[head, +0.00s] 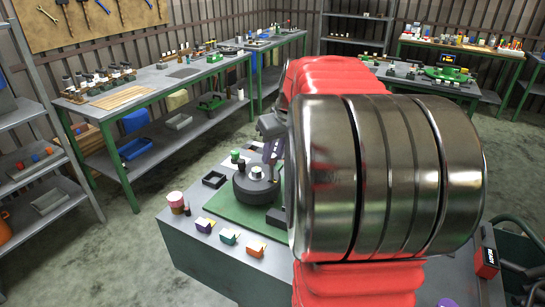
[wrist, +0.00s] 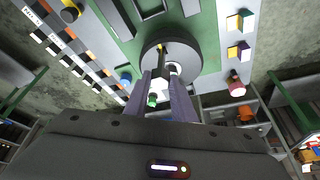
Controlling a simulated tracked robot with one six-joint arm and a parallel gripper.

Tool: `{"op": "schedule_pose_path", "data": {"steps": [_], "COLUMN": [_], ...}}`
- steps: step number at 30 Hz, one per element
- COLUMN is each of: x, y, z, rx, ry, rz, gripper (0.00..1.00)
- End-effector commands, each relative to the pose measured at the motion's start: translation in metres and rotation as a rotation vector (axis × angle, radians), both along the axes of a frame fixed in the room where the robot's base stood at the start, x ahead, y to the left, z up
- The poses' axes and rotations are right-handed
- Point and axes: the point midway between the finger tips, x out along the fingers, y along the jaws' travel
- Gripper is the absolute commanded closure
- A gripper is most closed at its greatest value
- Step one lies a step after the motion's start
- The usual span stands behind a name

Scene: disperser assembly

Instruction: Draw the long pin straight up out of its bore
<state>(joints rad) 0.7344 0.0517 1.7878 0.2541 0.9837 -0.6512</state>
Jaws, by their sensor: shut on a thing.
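The dark round disperser body (head: 254,190) stands on a green mat (head: 218,207) on the near bench; it also shows in the wrist view (wrist: 204,50). My gripper (wrist: 163,78) reaches down at the body's edge with its two purple-grey fingers close together. It is shut on the long pin (wrist: 161,58), a thin dark rod between the fingertips with a yellowish spot at its far end. A pale knob (wrist: 176,68) sits on the body beside the fingers. In the head view my gripper (head: 272,158) is partly hidden by my arm. The bore is not clear, nor how deep the pin sits.
A dark square tray (head: 214,179) and a green-capped piece (head: 237,155) stand close by the body. A pink jar (head: 176,201) and small coloured boxes (head: 229,237) line the bench's near side. Other benches and shelves stand farther off. The air above the bench's left part is clear.

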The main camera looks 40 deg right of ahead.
Motion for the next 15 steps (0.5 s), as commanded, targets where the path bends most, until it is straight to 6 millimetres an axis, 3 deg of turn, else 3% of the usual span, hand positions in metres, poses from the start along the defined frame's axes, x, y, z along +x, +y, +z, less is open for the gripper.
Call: {"op": "schedule_pose_path", "data": {"steps": [15], "x": [0.0], "y": [0.0], "z": [0.015], "rx": [-0.002], "ry": [-0.002], "rz": [0.001], "gripper": [1.0]}}
